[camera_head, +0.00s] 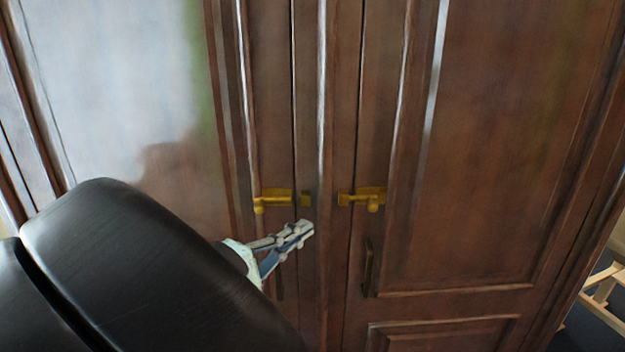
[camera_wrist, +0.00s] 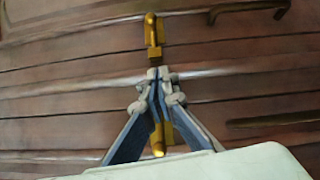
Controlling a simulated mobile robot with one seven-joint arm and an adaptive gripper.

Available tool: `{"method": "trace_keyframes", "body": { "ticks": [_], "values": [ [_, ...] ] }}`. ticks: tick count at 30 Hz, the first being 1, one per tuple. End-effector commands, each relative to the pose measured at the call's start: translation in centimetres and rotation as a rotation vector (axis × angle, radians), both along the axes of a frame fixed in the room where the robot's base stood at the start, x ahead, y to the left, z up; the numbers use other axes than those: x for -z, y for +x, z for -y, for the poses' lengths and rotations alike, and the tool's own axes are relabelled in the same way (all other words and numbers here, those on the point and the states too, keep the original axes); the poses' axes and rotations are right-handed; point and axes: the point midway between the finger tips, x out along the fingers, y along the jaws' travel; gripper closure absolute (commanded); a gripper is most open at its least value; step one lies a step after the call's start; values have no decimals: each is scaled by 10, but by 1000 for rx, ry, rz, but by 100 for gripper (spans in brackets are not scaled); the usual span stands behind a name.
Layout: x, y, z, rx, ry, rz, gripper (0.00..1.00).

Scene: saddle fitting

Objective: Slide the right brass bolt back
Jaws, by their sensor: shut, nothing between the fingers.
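The right brass bolt (camera_head: 370,195) is on the right dark wood door. Its rounded knob hangs below the body, and its left end meets a small brass block. It also shows at the top of the wrist view (camera_wrist: 151,28). In the wrist view the left bolt (camera_wrist: 158,149) is partly hidden behind my fingers. My gripper (camera_head: 306,229) is shut and empty, below and left of the right bolt, in front of the door seam.
A dark vertical handle (camera_head: 368,268) stands out below the right bolt; another handle (camera_head: 279,282) is partly hidden behind my gripper. Raised door mouldings run vertically. A pale wooden frame (camera_head: 604,295) stands at the far lower right.

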Motion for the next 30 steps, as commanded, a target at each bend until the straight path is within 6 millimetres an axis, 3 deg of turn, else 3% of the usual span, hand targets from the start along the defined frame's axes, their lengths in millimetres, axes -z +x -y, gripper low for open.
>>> {"method": "trace_keyframes", "body": {
  "ticks": [8,18,24,30],
  "values": [
    [-1,22,23,6,0,-1,100],
    [-4,75,73,5,-2,-1,100],
    [-8,59,94,1,1,-3,100],
    [-8,54,103,0,1,-3,100]
  ]
}}
